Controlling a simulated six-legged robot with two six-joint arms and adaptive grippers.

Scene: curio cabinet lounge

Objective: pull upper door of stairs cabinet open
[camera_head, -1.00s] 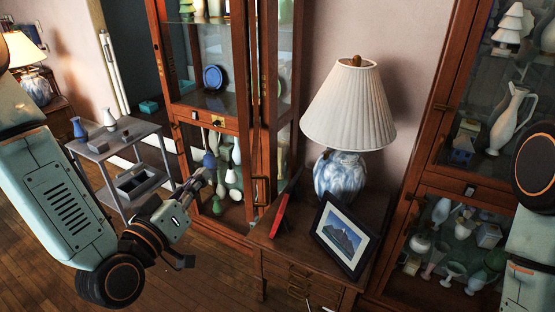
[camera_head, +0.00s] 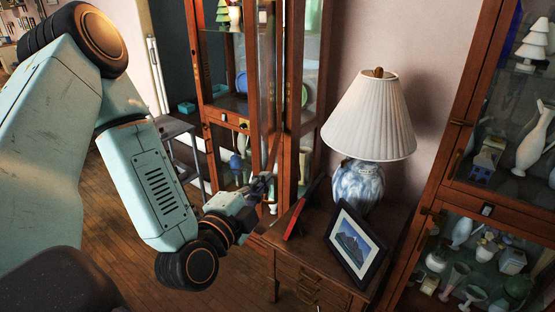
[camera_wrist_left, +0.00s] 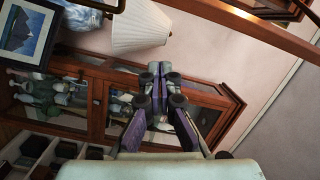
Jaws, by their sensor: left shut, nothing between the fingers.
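A tall wooden cabinet with glass doors (camera_head: 292,90) stands left of the lamp. Its upper glass section shows shelves with a blue plate (camera_head: 241,82). My left gripper (camera_head: 266,185) is shut and empty, in front of the cabinet's lower part; contact cannot be told. In the left wrist view, its closed fingers (camera_wrist_left: 160,70) point toward a wall and a wooden glass-fronted cabinet (camera_wrist_left: 98,90), seen sideways. A second wooden cabinet (camera_head: 465,125) stands at the right with its doors looking closed. My right gripper is out of view.
A wooden chest (camera_head: 290,265) between the cabinets holds a white-shaded lamp (camera_head: 370,115), a framed mountain picture (camera_head: 354,245) and a red frame (camera_head: 300,212), close to my left gripper. A grey side table (camera_head: 172,130) stands behind my left arm. Bare floor lies at lower left.

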